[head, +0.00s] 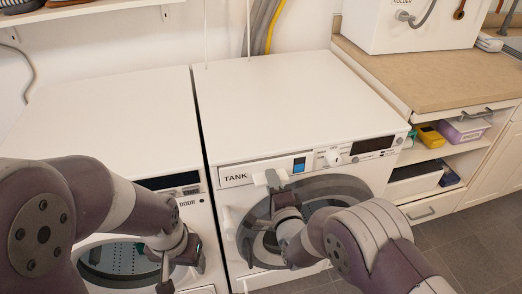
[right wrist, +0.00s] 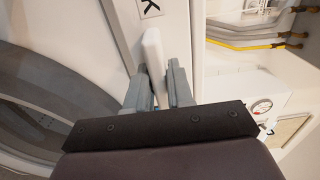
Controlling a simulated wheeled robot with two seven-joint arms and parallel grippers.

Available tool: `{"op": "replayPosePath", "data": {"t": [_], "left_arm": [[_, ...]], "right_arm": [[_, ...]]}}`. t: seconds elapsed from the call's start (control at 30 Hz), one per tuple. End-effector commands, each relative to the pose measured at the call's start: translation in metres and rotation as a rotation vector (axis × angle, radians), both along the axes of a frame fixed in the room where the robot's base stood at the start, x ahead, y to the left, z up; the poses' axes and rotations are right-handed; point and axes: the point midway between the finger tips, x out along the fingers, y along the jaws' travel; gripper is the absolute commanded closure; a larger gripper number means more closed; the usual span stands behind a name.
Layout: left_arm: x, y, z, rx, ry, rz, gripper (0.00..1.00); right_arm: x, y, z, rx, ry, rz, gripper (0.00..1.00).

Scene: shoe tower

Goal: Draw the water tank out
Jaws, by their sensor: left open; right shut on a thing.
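The water tank drawer (head: 238,176) is the white panel marked TANK at the upper left of the right-hand machine's front. Its white handle (head: 270,177) stands out from the panel. In the right wrist view the handle (right wrist: 154,60) runs between the two grey fingers. My right gripper (head: 279,187) is shut on this handle. I cannot tell whether the drawer stands out from the machine. My left gripper (head: 172,262) is open and empty, low in front of the left-hand machine.
The right-hand machine's round door (head: 350,190) is below the tank panel, partly behind my right arm. The left-hand machine (head: 110,115) stands close beside it. A wooden counter (head: 435,75) and open shelves are to the right. Grey tiled floor (head: 475,225) is clear at the lower right.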

Motion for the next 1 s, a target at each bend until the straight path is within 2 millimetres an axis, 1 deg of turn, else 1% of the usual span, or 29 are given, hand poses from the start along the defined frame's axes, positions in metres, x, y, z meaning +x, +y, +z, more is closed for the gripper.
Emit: {"op": "replayPosePath", "data": {"t": [0.03,0.43,1.0], "left_arm": [[0.0,0.0,0.001,0.0,0.0,0.0,0.34],[0.0,0.0,0.005,0.0,0.0,0.0,0.34],[0.0,0.0,0.019,0.0,0.0,0.0,0.34]], "right_arm": [[0.0,0.0,0.005,0.005,-0.011,0.0,1.0],[-0.007,-0.002,0.005,0.004,-0.01,0.0,1.0],[-0.041,-0.013,0.004,0.003,-0.005,0.0,1.0]]}}
